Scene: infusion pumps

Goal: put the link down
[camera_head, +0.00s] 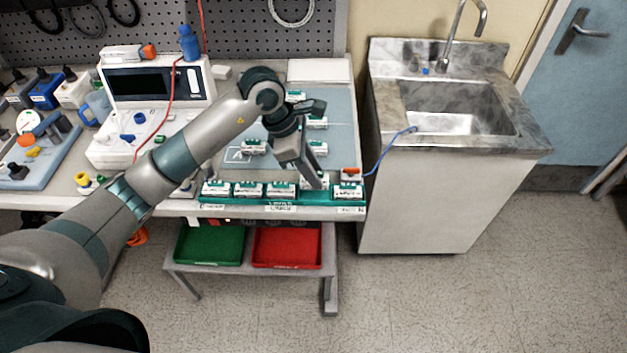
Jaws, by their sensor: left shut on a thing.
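My left gripper (316,184) points down at the front edge of the bench, over a teal rack (281,203) with a row of small white-and-green units. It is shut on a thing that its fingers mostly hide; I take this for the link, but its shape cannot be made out. In the row, units (280,189) stand to the left of the fingers and one unit (347,191) to the right. Whether the held thing touches the rack cannot be told. My right gripper is not in view.
More white-and-green units (253,147) lie on the blue-grey mat (343,105) behind. An orange-topped piece (350,172) stands at the right, near a blue cable (388,150). A green tray (210,246) and a red tray (287,248) sit on the shelf below.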

